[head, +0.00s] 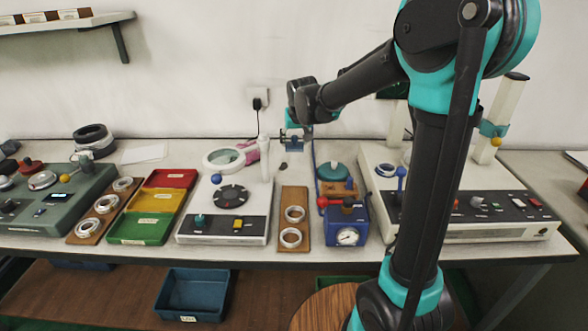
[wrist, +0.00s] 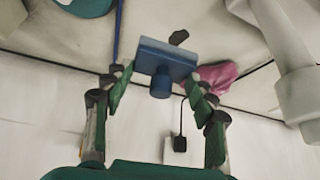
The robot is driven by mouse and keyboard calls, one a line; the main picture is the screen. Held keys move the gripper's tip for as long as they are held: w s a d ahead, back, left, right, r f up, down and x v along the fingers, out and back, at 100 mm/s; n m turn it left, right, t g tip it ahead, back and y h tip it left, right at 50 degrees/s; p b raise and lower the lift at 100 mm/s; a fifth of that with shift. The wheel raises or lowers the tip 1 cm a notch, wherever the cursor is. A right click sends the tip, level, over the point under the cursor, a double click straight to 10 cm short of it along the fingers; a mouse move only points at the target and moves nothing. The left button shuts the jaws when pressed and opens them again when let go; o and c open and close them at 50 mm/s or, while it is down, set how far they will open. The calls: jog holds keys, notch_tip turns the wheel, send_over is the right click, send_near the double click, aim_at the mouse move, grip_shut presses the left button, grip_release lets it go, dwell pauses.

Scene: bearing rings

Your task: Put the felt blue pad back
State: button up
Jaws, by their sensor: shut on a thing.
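The blue pad (wrist: 168,58) is a flat square block with a round blue knob facing my gripper. My gripper (wrist: 160,88) has its green fingers on either side of the knob and is shut on the pad. In the head view my gripper (head: 295,132) is raised over the back of the bench, near the wall. The pad shows small and blue-grey there (head: 292,144), just below the fingers. It appears clear of the bench top. The pad's far face is hidden.
A white device (head: 228,224) with an upright white post (head: 265,158) stands just left of the pad. A blue gauge box (head: 347,236) and a wooden ring board (head: 295,200) stand in front. A pink cloth (wrist: 216,76) lies near the wall.

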aim_at(298, 151)
notch_tip(298, 151, down, 12)
jog(key=shift+r, duration=0.2)
jog(key=shift+f, duration=0.1)
dwell(0.3)
jog(key=o, duration=1.1)
jog(key=v, duration=1.2)
jog(key=shift+d, duration=0.1)
